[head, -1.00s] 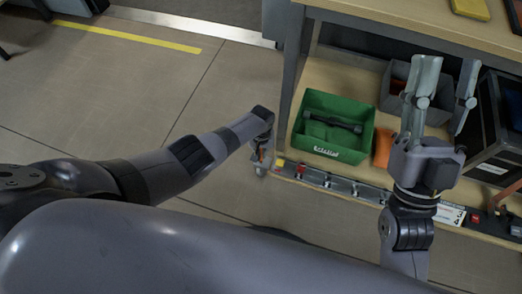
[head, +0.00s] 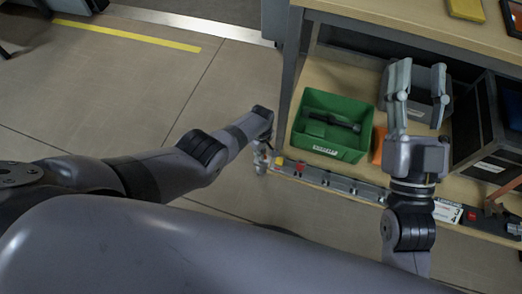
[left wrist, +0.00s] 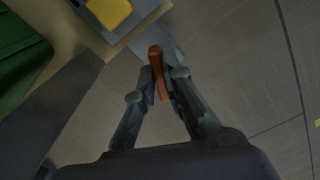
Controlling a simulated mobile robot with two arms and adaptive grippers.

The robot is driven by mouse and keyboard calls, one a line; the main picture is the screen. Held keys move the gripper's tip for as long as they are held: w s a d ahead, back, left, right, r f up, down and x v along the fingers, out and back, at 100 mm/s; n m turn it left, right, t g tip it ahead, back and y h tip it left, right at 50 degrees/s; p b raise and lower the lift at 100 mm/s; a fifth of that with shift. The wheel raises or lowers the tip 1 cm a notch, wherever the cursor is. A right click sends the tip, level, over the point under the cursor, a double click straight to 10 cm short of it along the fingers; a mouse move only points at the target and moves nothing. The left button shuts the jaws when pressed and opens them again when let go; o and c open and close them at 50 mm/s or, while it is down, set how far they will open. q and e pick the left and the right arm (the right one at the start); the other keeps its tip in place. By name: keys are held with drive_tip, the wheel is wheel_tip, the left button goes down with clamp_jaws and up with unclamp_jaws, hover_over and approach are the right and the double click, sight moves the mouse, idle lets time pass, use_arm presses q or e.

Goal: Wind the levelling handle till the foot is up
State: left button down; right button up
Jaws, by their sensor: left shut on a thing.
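The levelling handle, an orange-brown grip (left wrist: 156,60), shows in the left wrist view between the two grey fingers of my left gripper (left wrist: 161,80), which is shut on it. In the head view my left gripper (head: 261,160) is small and partly hidden by its own wrist, low beside the corner leg of the bench. The foot cannot be made out clearly, so I cannot tell its height. My right gripper (head: 418,95) is open and empty, with its fingers apart in front of the lower shelf.
The workbench (head: 375,22) has a lower shelf (head: 345,72) with a green crate (head: 350,152) holding a dark tool, a grey bin (head: 428,112) and a dark case (head: 490,130). A strip of labels and fittings runs along the shelf's front edge. The floor at left is clear.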

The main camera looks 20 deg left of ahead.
use_arm(q)
drive_tip(key=shift+w+a+n, duration=0.1)
drive_tip(key=shift+n, duration=0.3)
drive_tip(key=c, duration=1.7)
unclamp_jaws()
drive_tip(key=shift+r, duration=0.15)
drive_tip(key=shift+r, duration=0.45)
wheel_tip(320, 180, up, 11)
drive_tip(key=shift+f, duration=0.1)
